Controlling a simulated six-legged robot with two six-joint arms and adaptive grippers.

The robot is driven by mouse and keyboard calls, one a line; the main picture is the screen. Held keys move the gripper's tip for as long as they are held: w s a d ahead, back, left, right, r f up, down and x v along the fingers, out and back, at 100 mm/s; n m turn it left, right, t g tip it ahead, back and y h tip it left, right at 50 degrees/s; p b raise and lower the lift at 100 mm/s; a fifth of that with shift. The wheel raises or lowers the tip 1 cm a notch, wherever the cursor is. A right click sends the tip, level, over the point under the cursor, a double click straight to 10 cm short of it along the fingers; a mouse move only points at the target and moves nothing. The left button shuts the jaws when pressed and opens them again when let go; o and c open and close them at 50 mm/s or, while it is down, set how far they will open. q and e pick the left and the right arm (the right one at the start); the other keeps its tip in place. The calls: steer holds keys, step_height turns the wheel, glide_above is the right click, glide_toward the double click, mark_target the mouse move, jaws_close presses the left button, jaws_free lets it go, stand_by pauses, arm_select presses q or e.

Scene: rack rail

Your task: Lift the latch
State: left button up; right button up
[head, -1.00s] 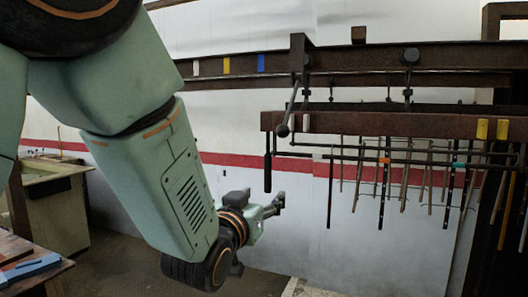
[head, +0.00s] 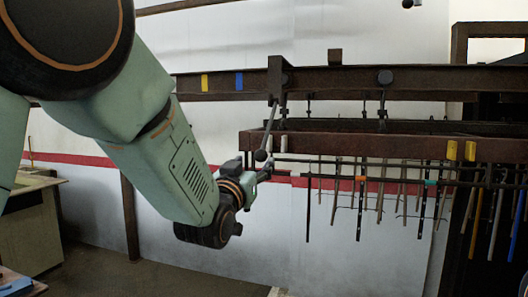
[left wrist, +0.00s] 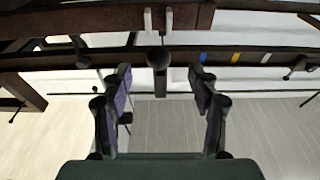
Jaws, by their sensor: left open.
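The latch looks to be the metal lever (head: 271,126) that hangs from a bracket on the upper dark rail in the head view. It slants down to a dark ball knob (head: 260,155). My left gripper (head: 264,172) is just below the knob in the head view. In the left wrist view its two fingers (left wrist: 160,82) are apart. A round dark ball (left wrist: 158,57), likely the knob, shows between and a little beyond the fingertips. I cannot tell whether a finger touches it. My right gripper is not in view.
The upper rail (head: 430,80) and the lower beam (head: 340,146) run across the front of the white wall. Several thin rods (head: 360,208) hang below the beam on the right. A light-topped cabinet (head: 32,235) stands at the left. The floor below the gripper is mostly clear.

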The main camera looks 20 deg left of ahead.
mark_target(260, 158)
arm_select(q)
steer(key=w, duration=0.3)
steer(key=w+r+p, duration=0.1)
steer(key=w, duration=0.1)
steer(key=shift+d, duration=0.3)
steer(key=shift+w+a+r, duration=0.1)
steer(key=shift+w+a, duration=0.05)
steer(key=shift+w, duration=0.3)
steer(key=shift+s, duration=0.1)
steer(key=shift+c, duration=0.4)
steer(key=shift+c, duration=1.4)
steer(key=c, duration=0.7)
steer(key=shift+o, duration=0.2)
